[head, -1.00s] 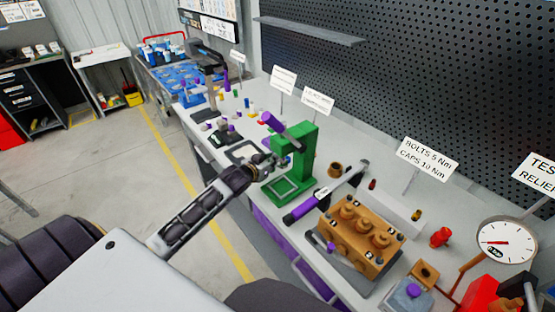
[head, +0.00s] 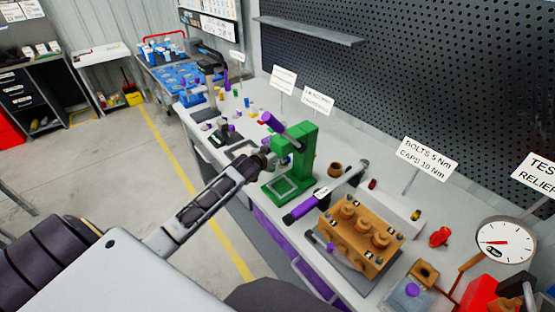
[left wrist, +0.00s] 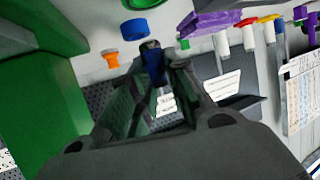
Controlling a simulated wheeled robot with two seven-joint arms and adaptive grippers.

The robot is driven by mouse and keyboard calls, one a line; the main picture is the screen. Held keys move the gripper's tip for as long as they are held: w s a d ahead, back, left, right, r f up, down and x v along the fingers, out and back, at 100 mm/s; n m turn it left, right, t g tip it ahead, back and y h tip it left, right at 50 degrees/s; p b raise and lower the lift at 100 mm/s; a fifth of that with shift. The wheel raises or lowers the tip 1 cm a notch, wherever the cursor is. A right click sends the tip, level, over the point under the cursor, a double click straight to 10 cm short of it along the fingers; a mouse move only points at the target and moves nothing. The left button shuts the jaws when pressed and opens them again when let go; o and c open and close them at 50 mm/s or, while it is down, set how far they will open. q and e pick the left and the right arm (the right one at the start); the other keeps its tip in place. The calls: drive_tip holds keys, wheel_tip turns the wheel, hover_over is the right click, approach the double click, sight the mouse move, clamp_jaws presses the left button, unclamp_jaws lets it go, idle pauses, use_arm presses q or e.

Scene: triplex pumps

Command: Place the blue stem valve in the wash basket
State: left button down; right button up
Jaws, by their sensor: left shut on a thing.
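My left gripper (head: 268,158) is beside the green press (head: 298,165) on the bench in the head view, and the thing it holds is too small to make out there. In the left wrist view the gripper (left wrist: 157,72) is shut on the blue stem valve (left wrist: 153,62), a slim blue piece with a dark end between the fingertips. Part of the valve is hidden by the fingers. I cannot clearly identify the wash basket; a red-handled rack (head: 163,42) stands at the far end. My right gripper is not in view.
The green press frame fills the left of the wrist view, close to the gripper. A torque wrench (head: 305,205) and a brass pump block (head: 358,235) lie nearer on the bench. Small parts and sign posts stand farther along. The floor left of the bench is clear.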

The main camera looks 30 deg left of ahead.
use_arm(q)
drive_tip(key=shift+f, duration=1.75)
drive_tip(key=shift+f, duration=0.1)
drive_tip(key=c, duration=1.4)
unclamp_jaws()
drive_tip(key=shift+s, duration=0.1)
drive_tip(key=shift+v, duration=5.95)
drive_tip(key=shift+o, duration=0.2)
